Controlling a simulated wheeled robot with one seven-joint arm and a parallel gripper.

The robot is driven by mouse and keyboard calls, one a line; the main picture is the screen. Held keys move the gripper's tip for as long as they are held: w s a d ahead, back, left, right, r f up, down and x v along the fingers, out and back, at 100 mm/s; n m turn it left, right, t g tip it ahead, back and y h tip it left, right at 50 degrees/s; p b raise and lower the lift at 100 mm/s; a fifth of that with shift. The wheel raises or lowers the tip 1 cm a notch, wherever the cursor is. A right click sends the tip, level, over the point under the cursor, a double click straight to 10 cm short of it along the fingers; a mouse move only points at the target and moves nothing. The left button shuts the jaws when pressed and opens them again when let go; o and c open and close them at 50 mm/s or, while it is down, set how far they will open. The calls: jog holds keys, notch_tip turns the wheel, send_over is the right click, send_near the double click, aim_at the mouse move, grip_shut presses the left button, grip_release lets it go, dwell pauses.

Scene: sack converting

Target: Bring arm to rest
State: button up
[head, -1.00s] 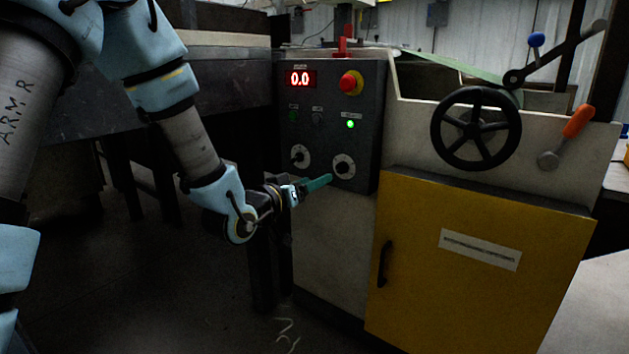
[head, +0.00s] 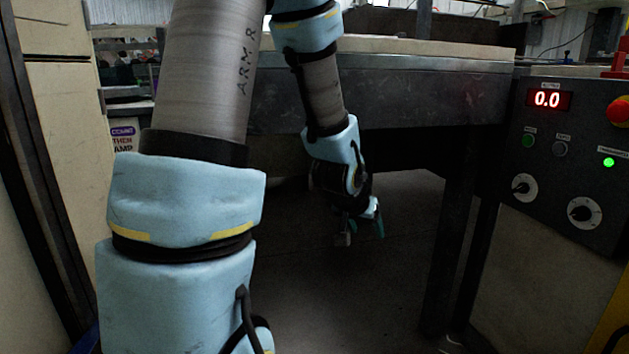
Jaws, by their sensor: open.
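My arm hangs in front of the machine, its light-blue padded links filling the left and middle of the head view. My gripper (head: 368,232) is at the end of the arm, below the edge of the metal table (head: 420,92). It points downward, with a green finger showing on its right side. It is open, and nothing shows between its fingers. It is apart from the table and from the control panel (head: 560,150). Part of the gripper is dark and hard to make out.
The control panel has a red 0.0 display (head: 547,99), two knobs, a lit green lamp (head: 608,162) and a red stop button (head: 619,111). Dark table legs (head: 450,240) stand right of my gripper. A pale cabinet (head: 62,130) stands at left. The floor beneath is open.

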jog(key=s+a+n+g+y, duration=0.2)
jog(key=s+a, duration=0.3)
jog(key=a, duration=0.4)
jog(key=s+a+n+g+y, duration=0.25)
jog(key=s+a, duration=0.35)
jog(key=a, duration=0.3)
notch_tip(320, 180, up, 34)
jog(key=p, duration=3.4)
